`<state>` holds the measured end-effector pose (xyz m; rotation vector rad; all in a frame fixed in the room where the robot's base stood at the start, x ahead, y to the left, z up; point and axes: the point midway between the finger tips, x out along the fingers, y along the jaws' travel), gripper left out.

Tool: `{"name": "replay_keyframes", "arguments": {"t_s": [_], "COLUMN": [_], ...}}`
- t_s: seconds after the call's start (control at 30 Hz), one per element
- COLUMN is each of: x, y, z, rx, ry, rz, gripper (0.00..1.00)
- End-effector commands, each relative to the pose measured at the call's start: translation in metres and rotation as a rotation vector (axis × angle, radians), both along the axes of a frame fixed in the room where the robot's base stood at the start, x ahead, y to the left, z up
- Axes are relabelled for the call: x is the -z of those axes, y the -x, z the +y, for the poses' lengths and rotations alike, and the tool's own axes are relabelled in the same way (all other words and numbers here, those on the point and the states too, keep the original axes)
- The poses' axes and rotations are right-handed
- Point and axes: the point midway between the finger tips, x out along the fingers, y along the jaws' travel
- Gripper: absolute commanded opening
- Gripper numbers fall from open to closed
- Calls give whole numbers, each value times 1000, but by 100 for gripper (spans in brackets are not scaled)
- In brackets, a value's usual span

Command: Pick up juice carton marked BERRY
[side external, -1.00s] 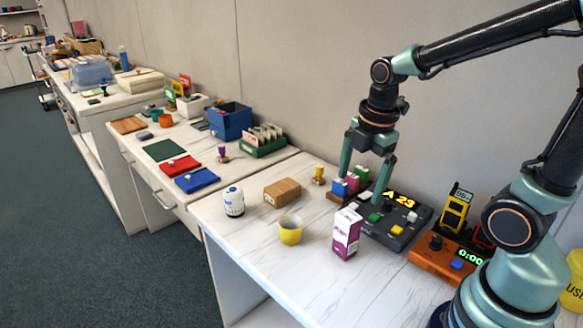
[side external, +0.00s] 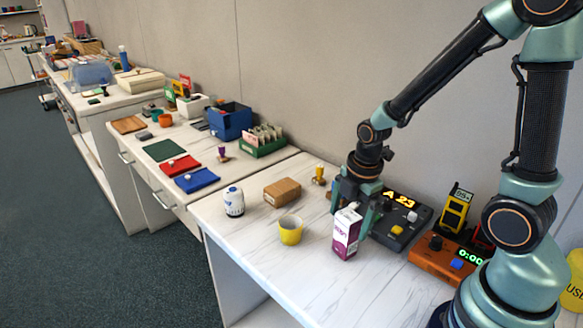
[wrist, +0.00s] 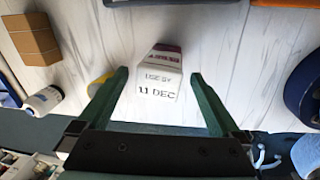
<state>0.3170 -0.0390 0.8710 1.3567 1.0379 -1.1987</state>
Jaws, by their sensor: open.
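The juice carton (side external: 344,236), purple and white, stands upright on the pale table in the side external view. In the wrist view the carton (wrist: 160,76) shows a white end printed "USE BY 11 DEC" and a purple side whose lettering is too small to read surely. My gripper (side external: 354,212) is low over the table, close to the carton's top on its far side. In the wrist view my gripper (wrist: 158,74) is open, with the carton between its two green fingers and visible gaps on both sides. It holds nothing.
A dark button panel (side external: 395,232) is right of and behind the carton. A yellow cup (side external: 290,230), a brown box (side external: 282,191) and a white bottle (side external: 233,202) stand to the left. An orange timer box (side external: 440,257) is to the right. The table in front is clear.

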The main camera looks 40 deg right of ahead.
Motion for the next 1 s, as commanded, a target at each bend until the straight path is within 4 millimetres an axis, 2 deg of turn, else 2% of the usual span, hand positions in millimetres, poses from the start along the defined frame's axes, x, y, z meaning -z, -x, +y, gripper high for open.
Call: {"name": "replay_keyframes", "arguments": {"t_s": [0.23,0.27,0.3,0.37,0.5,0.83,1.0], "x": [1,1,1,1,1,0,-6], "y": [0,0,0,0,0,-1,-2], "z": [0,0,0,0,0,0,0], "rx": [0,0,0,0,0,0,0], "ry": [0,0,0,0,0,0,1], "rz": [-1,-1,-1,-1,-1,-3,-6], "gripper": [100,92,77,54,1,0,0]}}
